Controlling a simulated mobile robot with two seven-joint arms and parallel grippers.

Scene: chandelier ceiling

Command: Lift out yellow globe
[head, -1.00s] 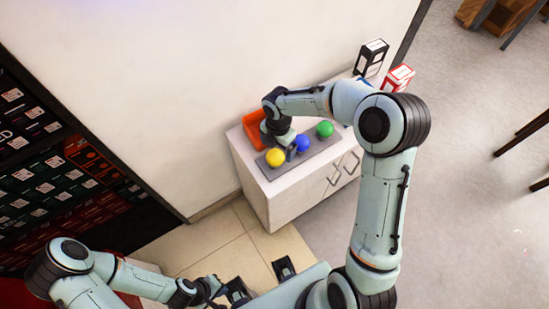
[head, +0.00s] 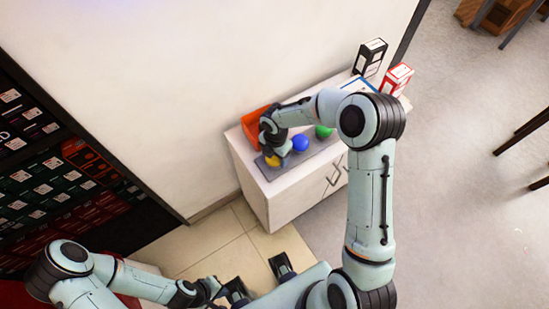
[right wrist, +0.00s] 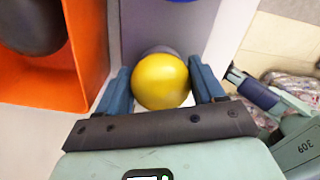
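The yellow globe (head: 272,161) sits at the near left end of a grey tray (head: 322,160) on a white cabinet, partly hidden by my right gripper (head: 276,157) in the head view. In the right wrist view the yellow globe (right wrist: 161,81) lies between the two blue fingers of my right gripper (right wrist: 162,84). The fingers are apart, one on each side, very close to it; firm contact does not show. A blue globe (head: 300,143) and a green globe (head: 323,131) stand farther along the tray. My left gripper (head: 212,288) is low in the head view, its fingers unclear.
An orange bin (head: 252,125) stands beside the tray against the wall; in the right wrist view a dark round thing (right wrist: 32,22) shows inside it. Black-and-white (head: 371,56) and red-and-white (head: 398,77) boxes stand at the cabinet's far end. Floor in front is clear.

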